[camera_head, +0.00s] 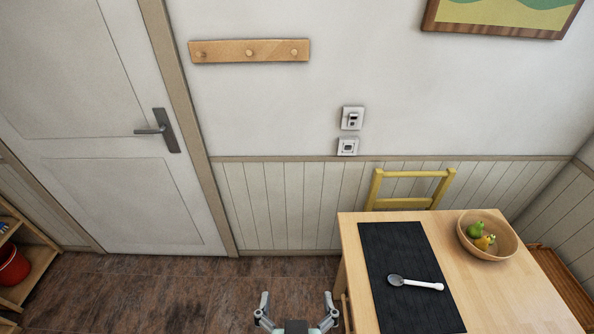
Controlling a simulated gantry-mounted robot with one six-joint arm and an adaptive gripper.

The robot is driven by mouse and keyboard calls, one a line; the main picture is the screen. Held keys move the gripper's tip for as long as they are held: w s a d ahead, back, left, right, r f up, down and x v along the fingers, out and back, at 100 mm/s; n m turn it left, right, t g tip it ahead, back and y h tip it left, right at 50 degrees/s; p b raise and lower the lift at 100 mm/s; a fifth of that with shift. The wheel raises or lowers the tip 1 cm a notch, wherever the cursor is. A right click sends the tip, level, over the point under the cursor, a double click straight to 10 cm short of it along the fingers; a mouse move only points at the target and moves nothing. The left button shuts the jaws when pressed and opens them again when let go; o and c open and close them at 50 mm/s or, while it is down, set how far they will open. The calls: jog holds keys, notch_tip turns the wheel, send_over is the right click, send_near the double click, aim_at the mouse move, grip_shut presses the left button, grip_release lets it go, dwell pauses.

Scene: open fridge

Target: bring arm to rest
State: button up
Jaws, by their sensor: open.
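My gripper (297,304) shows at the bottom edge of the head view, left of the table. Its two grey fingers are spread apart, with nothing between them. The dark floor shows behind it. The rest of my arm is below the frame.
A wooden table (459,250) stands at the right, with a black mat (385,250), a spoon (415,283) and a fruit bowl (506,247) on it. A yellow chair (410,190) is behind it. A shelf (36,268) with a red bucket (11,266) stands far left. Floor (150,295) between is clear.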

notch_tip(320, 180, up, 28)
jog(key=p, duration=2.6)
notch_tip(320, 180, down, 46)
jog(key=b, duration=4.6)
